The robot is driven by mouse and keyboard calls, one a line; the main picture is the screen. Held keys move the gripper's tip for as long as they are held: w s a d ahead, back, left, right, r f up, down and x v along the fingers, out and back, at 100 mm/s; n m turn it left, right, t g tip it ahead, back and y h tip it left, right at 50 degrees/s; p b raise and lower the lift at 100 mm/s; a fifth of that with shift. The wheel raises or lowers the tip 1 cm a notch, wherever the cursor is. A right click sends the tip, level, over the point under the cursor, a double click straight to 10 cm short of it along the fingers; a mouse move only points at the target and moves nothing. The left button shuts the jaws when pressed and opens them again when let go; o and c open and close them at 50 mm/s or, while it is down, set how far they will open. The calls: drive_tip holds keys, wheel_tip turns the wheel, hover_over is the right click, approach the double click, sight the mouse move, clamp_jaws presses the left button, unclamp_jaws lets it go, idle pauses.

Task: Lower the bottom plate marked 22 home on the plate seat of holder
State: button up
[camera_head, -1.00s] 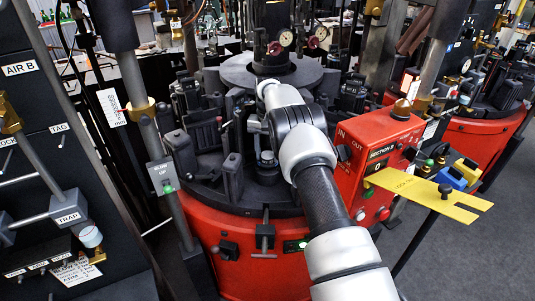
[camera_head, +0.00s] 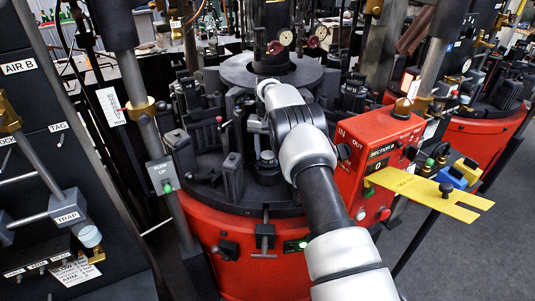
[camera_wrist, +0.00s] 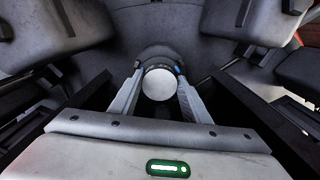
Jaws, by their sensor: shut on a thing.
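In the wrist view my gripper (camera_wrist: 158,72) has its two fingers on either side of a round, pale-topped piece, the bottom plate (camera_wrist: 157,84), and is shut on it. No marking 22 can be read on it. A dark, curved ring, which looks like the plate seat of the holder (camera_wrist: 160,52), shows just behind the plate. I cannot tell whether the plate touches the seat. In the head view my arm reaches over the dark rotary table, and a small round piece (camera_head: 267,158) shows beside my wrist; the fingertips are hard to make out there.
Dark mould halves (camera_head: 232,178) stand around the rotary table, close to my arm on the left. A red control box (camera_head: 375,150) with a yellow gauge plate (camera_head: 425,193) stands close on the right. Large dark blocks (camera_wrist: 35,30) flank my gripper in the wrist view.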

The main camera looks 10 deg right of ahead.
sight(267, 155)
drive_tip(key=shift+f+b, duration=0.45)
drive_tip(key=shift+f, duration=0.2)
idle(0.4)
drive_tip(key=o, duration=1.4)
drive_tip(key=shift+f, duration=0.15)
wheel_tip(267, 155, up, 18)
drive_tip(key=shift+f+p, duration=0.2)
drive_tip(key=shift+p, duration=1)
